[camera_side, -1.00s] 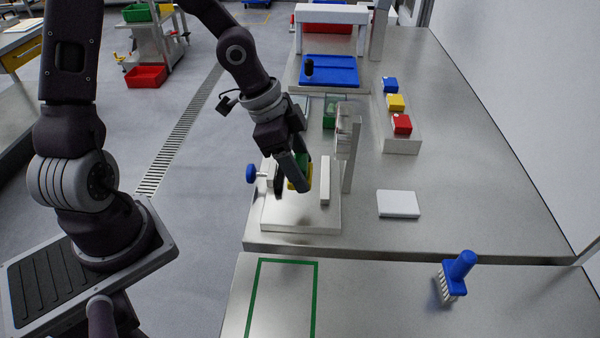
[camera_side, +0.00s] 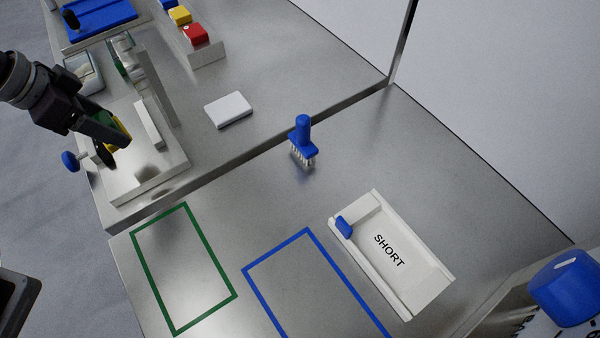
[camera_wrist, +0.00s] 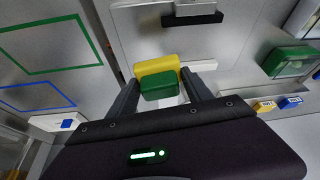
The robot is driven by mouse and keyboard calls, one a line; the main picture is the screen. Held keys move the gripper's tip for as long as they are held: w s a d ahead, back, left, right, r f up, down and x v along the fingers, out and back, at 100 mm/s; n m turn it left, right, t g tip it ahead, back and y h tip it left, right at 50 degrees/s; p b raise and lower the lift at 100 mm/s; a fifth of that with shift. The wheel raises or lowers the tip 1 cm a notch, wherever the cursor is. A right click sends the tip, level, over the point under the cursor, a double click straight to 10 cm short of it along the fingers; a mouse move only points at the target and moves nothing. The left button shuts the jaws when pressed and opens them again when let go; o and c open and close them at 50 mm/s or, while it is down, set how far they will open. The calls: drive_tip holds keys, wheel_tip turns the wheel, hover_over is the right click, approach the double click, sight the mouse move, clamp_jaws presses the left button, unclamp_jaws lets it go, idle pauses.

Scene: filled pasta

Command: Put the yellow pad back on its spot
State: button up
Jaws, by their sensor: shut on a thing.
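My gripper (camera_side: 112,142) is over the pale metal fixture plate (camera_side: 150,178) at the left of the side view. In the wrist view its two fingers (camera_wrist: 160,92) are shut on a yellow pad (camera_wrist: 157,66), with a green block-like part (camera_wrist: 159,86) against it on the near side. I cannot tell whether yellow and green are one piece. In the side view the yellow pad (camera_side: 122,128) is partly hidden by the fingers. I cannot tell whether it touches the plate.
A white bar (camera_side: 148,124) and a blue knob (camera_side: 69,160) flank the gripper. A rack (camera_side: 208,55) holds coloured blocks. A white slab (camera_side: 228,110), blue brush (camera_side: 302,140) and SHORT tray (camera_side: 437,292) stand apart. Green (camera_side: 205,248) and blue (camera_side: 275,247) outlines are empty where visible.

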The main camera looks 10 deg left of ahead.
drive_tip(key=a+n, duration=0.1)
drive_tip(key=a+n+y, duration=0.1)
drive_tip(key=n, duration=0.1)
drive_tip(key=w+a+f+n, duration=0.1)
drive_tip(key=a, duration=0.1)
drive_tip(key=shift+n+t+y, duration=0.4)
drive_tip(key=a+n, duration=0.1)
drive_tip(key=a+n+y, duration=0.1)
drive_tip(key=shift+w+n, duration=0.3)
drive_tip(key=s+d+r+m+g+h, duration=0.15)
drive_tip(key=d+m+h, duration=0.55)
drive_tip(key=d, duration=2.1)
drive_tip(key=s+d+r+m+g+y, duration=0.1)
drive_tip(key=s+d+m, duration=0.35)
drive_tip(key=d, duration=0.35)
drive_tip(key=s+d+r+m+g+y, duration=0.15)
drive_tip(key=s+d+m, duration=0.3)
drive_tip(key=d, duration=0.45)
drive_tip(key=w+f+m+g, duration=0.25)
drive_tip(key=w+m, duration=0.35)
drive_tip(key=w, duration=0.5)
drive_tip(key=shift+m, duration=0.3)
drive_tip(key=f, duration=1)
drive_tip(key=shift+d, duration=0.3)
